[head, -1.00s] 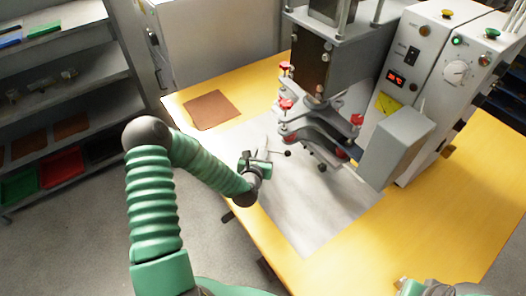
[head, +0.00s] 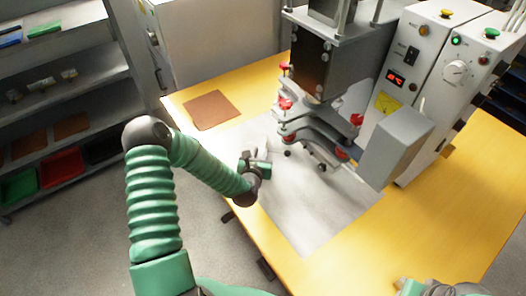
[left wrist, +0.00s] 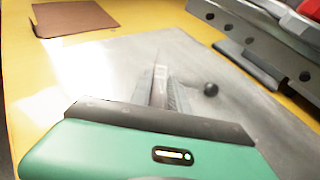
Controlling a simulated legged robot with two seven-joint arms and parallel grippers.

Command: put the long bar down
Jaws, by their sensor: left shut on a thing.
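My left gripper (head: 259,156) is low over the grey mat (head: 312,225) in the head view, in front of the press. In the left wrist view the gripper's fingers (left wrist: 161,88) are shut on a thin pale piece (left wrist: 158,70), which I take to be the long bar. It points away from the gripper across the mat. Only a small pale part of it shows in the head view, and much of it is hidden by the fingers. I cannot tell whether the bar touches the mat.
The press (head: 315,60) with red knobs stands just right of the gripper. A black ball knob (left wrist: 210,89) is close to the fingers' right. A brown sheet (head: 212,110) lies on the yellow table (head: 440,225) at the back left. The mat's front part is clear.

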